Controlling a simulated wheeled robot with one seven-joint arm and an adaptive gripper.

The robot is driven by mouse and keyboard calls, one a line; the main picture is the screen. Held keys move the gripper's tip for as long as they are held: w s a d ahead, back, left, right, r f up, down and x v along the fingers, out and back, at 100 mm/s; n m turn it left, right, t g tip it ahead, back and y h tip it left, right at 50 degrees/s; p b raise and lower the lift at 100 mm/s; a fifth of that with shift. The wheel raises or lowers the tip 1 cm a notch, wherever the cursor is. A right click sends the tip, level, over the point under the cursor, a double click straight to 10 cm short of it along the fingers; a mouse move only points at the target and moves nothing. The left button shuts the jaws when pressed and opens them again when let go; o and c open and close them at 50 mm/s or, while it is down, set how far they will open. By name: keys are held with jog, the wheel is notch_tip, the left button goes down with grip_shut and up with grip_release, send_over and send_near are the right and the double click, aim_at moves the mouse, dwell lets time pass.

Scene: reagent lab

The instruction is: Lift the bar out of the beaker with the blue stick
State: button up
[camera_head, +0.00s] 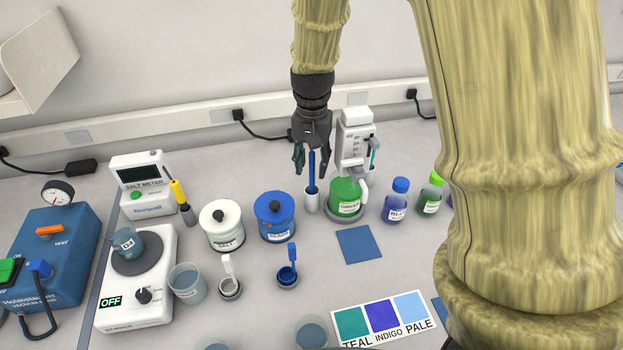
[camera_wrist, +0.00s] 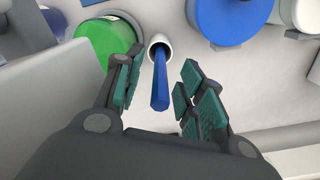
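The blue stick (camera_head: 312,170) stands upright in a small white holder (camera_head: 312,201). In the wrist view the stick (camera_wrist: 160,85) rises from the holder's round mouth (camera_wrist: 158,42) into the gap between my fingers. My gripper (camera_head: 312,152) is above the holder, around the stick's upper part. In the wrist view my gripper (camera_wrist: 160,90) is open, with space between the stick and each finger pad. A beaker (camera_head: 127,243) with liquid sits on the round plate of the white stirrer (camera_head: 137,302), whose display reads OFF. I cannot make out the bar in it.
A white dispenser (camera_head: 355,137) with a green jar (camera_head: 345,194) stands close right of the holder. A blue-lidded canister (camera_head: 276,222) is close left. A second beaker (camera_head: 187,284) stands beside the stirrer. A blue square pad (camera_head: 359,245) lies in front.

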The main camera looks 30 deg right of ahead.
jog(key=shift+f, duration=0.75)
grip_shut()
jog(key=shift+r, duration=0.1)
